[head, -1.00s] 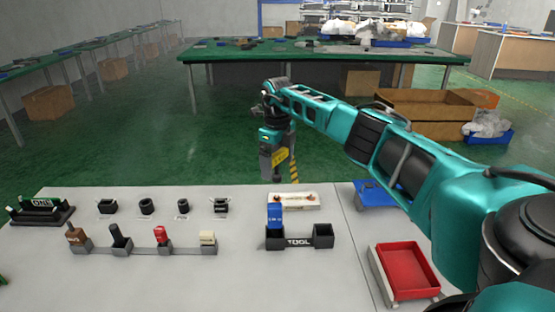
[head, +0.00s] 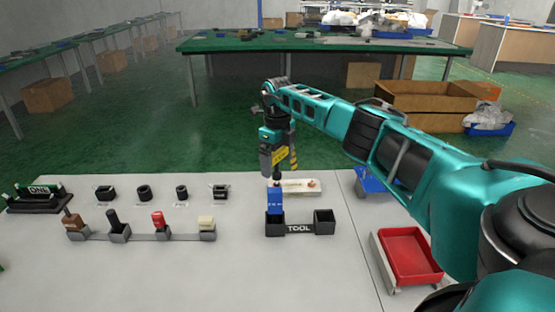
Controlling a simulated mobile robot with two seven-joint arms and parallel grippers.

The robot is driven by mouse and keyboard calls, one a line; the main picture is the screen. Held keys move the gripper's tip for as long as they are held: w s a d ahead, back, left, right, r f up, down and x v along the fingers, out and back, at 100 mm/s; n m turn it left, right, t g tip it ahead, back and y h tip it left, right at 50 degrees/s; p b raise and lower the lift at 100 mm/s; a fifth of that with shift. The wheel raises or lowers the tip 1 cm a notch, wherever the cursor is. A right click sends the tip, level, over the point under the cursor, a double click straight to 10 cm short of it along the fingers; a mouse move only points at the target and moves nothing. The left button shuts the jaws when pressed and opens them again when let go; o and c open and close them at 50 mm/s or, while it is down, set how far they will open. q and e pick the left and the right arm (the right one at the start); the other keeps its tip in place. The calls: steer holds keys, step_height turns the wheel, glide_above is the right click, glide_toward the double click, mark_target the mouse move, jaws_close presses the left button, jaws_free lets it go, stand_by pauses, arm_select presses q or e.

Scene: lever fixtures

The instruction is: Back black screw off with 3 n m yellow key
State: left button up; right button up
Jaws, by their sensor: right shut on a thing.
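My right gripper (head: 272,155) is shut on the yellow key (head: 280,156), whose body shows between and beside the fingers. The key points down, its dark shank just over or at the left end of the pale screw block (head: 300,185). I cannot tell whether the tip touches a screw. The block's right screw head (head: 312,184) shows reddish; the left end is hidden behind the key and the blue tool. The blue key (head: 275,203) stands in the left slot of the black TOOL holder (head: 300,228); the right slot is empty. My left gripper is not in view.
A rack of several small tools (head: 140,236) and a row of black parts (head: 143,193) stand to the left. A red tray (head: 410,255) and a blue tray (head: 370,182) are on the right. The front of the table is clear.

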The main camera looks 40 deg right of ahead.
steer(key=c, duration=0.5)
steer(key=shift+p, duration=0.3)
stand_by(0.4)
steer(key=shift+f, duration=0.1)
stand_by(0.4)
steer(key=shift+f+b, duration=0.9)
steer(key=shift+f, duration=0.2)
